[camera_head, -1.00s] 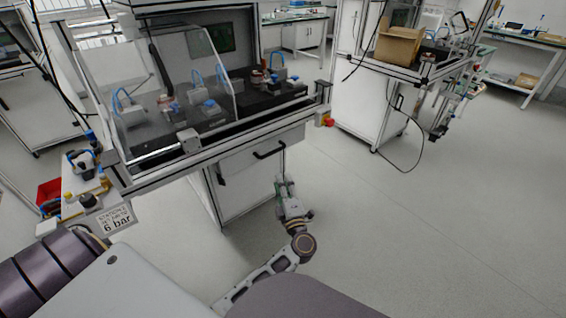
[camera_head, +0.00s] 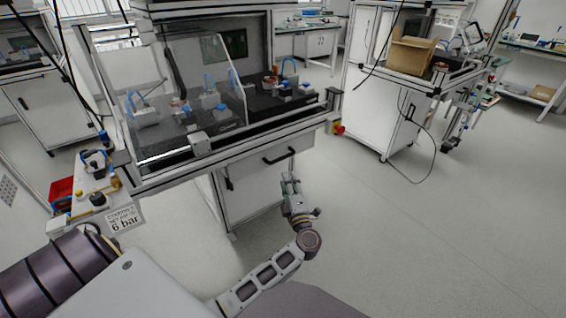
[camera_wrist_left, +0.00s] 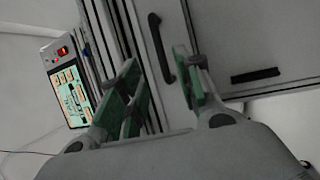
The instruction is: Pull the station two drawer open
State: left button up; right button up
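The station drawer front (camera_head: 262,166) is a pale panel under the bench top, with a black bar handle (camera_head: 279,157). It looks flush with the cabinet. In the left wrist view the handle (camera_wrist_left: 161,50) runs nearly upright, ahead of and between my fingers. My left gripper (camera_head: 290,184) is just below and in front of the handle in the head view. In the left wrist view the left gripper (camera_wrist_left: 158,65) has its green-padded fingers spread apart, holding nothing. I cannot tell whether a finger touches the handle. My right gripper is not in view.
A cabinet door (camera_head: 245,195) is below the drawer. A red-and-yellow button (camera_head: 338,128) sits at the bench corner. A panel with a screen (camera_wrist_left: 70,88) is left in the wrist view. A second station (camera_head: 375,125) with a hanging cable stands right. The floor (camera_head: 400,240) between is clear.

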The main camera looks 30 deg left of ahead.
pick_arm(q)
jog(key=b+x, duration=0.2)
jog(key=x, duration=0.8)
jog(key=shift+w, duration=0.15)
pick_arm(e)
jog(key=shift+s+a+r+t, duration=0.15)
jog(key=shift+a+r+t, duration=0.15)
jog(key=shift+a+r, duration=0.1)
pick_arm(q)
jog(key=shift+a, duration=0.1)
jog(key=shift+c, duration=0.4)
grip_shut()
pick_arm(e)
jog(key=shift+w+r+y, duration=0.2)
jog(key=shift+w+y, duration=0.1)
